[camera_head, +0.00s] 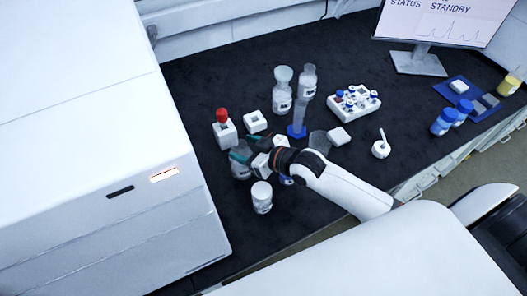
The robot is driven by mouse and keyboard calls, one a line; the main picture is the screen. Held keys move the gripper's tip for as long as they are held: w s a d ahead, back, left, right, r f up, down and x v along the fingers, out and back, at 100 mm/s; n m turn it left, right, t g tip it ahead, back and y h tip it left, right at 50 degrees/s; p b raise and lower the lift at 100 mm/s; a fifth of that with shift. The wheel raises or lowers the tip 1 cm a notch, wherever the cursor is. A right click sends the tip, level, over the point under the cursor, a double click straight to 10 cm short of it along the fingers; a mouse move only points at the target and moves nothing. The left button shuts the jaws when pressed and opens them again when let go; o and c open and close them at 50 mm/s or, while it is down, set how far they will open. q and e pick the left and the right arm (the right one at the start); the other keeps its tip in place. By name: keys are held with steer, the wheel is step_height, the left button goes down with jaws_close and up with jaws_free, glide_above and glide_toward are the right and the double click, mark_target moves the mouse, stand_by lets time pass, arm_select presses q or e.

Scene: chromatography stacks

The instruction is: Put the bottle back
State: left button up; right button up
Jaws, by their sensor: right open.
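My right gripper (241,155) reaches in from the right, its jaws open around or just over a greyish bottle (240,172) beside the big white instrument. The fingers and wrist partly hide this bottle, and I cannot tell whether they touch it. A white-capped bottle (262,199) stands upright just in front of the gripper. Two clear labelled bottles, one with a wide top (282,100) and one beside it (307,84), stand farther back. Which bottle the task means is not clear from this view. My left gripper is not in view.
The white instrument (95,150) walls off the left. Blue bottles (443,122) and a monitor stand (418,63) are right. The dark bench (215,70) is clear at back.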

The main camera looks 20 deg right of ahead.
steer(key=v, duration=0.9)
steer(key=shift+s+d+r, duration=0.15)
steer(key=shift+s, duration=0.15)
